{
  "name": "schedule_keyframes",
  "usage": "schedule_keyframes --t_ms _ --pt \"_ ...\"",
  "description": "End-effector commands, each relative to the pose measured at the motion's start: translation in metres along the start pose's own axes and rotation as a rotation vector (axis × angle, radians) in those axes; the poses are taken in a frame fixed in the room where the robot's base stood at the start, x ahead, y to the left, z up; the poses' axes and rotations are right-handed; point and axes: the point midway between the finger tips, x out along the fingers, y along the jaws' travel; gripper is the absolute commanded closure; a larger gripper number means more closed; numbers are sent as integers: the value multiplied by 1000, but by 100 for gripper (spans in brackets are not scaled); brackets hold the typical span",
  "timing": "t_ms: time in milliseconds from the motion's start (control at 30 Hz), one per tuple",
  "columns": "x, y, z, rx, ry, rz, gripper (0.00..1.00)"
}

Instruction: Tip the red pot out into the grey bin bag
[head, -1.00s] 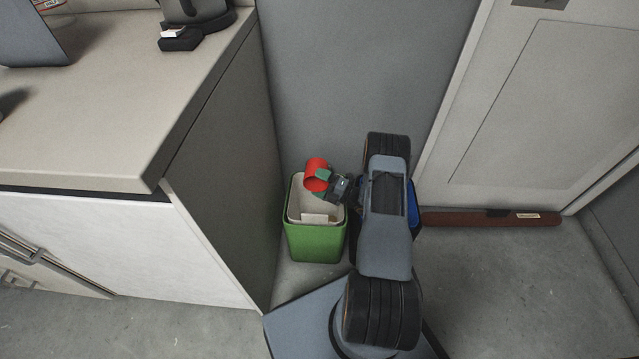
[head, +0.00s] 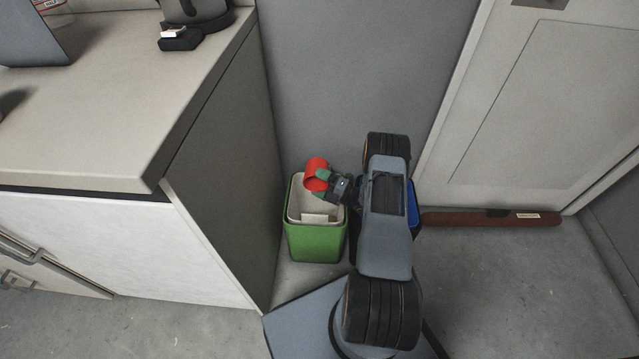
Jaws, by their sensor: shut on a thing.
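The red pot (head: 315,172) is held in the air over the green bin (head: 315,243), above the back part of its opening. The pot is tilted, and I cannot see what is in it. My gripper (head: 323,178) is shut on the pot from its right side. A pale grey liner (head: 297,208) lines the green bin, and a small whitish piece (head: 318,218) shows inside at its front. I take the liner to be the bin bag. The pot and gripper hide part of the bin's opening.
A blue container (head: 414,216) shows partly behind my arm. The worktop cabinet (head: 215,150) stands left of the bin, with a grey wall (head: 350,70) behind. A brown bar (head: 490,219) lies along the foot of the pale door (head: 545,110). Floor at right is clear.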

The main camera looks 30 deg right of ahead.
Motion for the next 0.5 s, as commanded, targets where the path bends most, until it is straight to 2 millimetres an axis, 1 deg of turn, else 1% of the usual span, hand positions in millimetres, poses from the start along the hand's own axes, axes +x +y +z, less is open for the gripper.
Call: schedule_keyframes --t_ms 167,267,500 --pt "0 2 0 -1 0 0 38" --pt "1 6 0 -1 0 1 38" --pt "4 27 -1 0 0 0 38"
